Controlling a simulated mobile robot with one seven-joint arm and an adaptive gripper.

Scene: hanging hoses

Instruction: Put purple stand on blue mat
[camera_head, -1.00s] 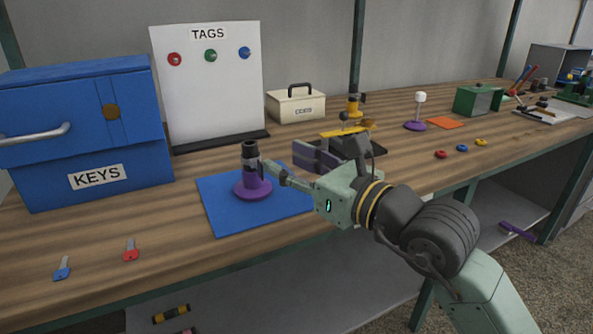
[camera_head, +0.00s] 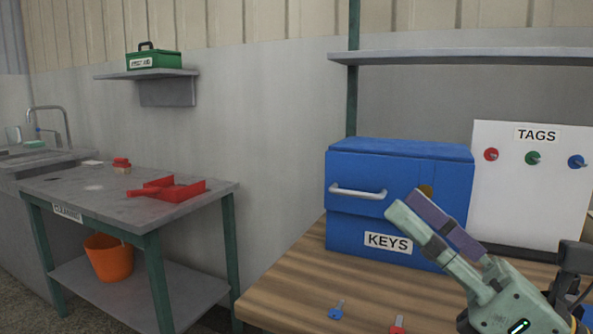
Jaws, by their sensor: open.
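The purple stand is out of view. A small blue patch at the right edge, partly behind my arm, may be the blue mat, but too little shows to be sure. My gripper (camera_head: 432,225) is at the lower right, in front of the blue KEYS box in the picture. It is open, and I see nothing held in it. Its fingers point up and to the left.
The blue KEYS box (camera_head: 345,235) and the white TAGS board (camera_head: 520,190) stand on the wooden bench (camera_head: 285,290). Blue (camera_head: 336,312) and red (camera_head: 398,326) keys lie near its front. A grey table (camera_head: 90,205) with a red dustpan (camera_head: 180,188) stands left, across a gap.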

